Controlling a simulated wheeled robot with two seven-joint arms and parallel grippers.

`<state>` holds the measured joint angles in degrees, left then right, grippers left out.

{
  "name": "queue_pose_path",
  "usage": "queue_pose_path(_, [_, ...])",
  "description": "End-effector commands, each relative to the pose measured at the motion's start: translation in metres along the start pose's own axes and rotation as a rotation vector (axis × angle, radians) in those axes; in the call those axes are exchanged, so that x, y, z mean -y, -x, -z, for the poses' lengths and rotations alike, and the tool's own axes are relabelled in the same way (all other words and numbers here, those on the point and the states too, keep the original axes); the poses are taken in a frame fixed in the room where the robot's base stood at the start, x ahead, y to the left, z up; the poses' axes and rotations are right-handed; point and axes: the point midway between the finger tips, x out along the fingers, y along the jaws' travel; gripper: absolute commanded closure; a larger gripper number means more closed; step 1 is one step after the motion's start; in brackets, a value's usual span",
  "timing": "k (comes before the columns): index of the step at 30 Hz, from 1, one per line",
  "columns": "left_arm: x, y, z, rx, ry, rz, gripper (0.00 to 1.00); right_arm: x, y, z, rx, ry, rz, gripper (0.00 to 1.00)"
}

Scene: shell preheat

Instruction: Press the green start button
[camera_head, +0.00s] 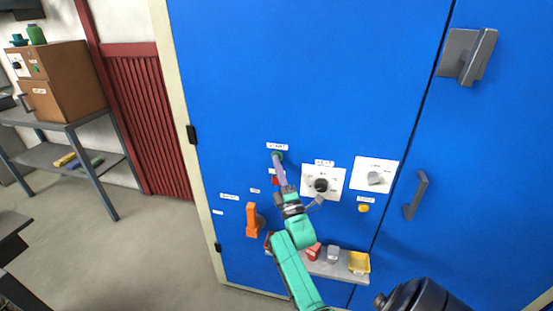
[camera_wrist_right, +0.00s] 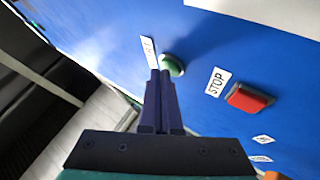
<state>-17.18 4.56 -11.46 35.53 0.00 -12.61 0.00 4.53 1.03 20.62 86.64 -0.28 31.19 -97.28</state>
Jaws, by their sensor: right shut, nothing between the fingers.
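The green start button (camera_head: 281,156) is a round button on the blue cabinet front, just under a small white label. In the right wrist view the green button (camera_wrist_right: 174,66) shows just right of my fingertips. My right gripper (camera_head: 276,155) is shut and empty, its fingers together and reaching up to the button. In the wrist view the right gripper's tips (camera_wrist_right: 160,73) overlap the button's left edge. I cannot tell whether they touch it. My left gripper is not in view.
A red button (camera_wrist_right: 250,98) with a STOP label (camera_wrist_right: 217,81) sits close to the green one. Two white knob panels (camera_head: 323,182) (camera_head: 375,173) are to the right. An orange handle (camera_head: 251,220) is lower left. A small shelf (camera_head: 320,267) holds several items below.

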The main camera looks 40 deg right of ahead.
Motion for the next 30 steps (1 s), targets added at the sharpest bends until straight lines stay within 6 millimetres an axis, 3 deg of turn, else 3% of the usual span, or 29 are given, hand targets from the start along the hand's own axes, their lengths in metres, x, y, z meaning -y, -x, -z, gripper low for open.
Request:
queue_pose_path(18, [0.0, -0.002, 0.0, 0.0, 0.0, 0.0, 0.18, 0.001, -0.003, -0.002, 0.001, 0.0, -0.001, 1.0])
queue_pose_path(30, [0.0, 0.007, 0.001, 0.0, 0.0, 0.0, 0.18, -0.007, 0.009, 0.006, 0.001, 0.0, 0.0, 1.0])
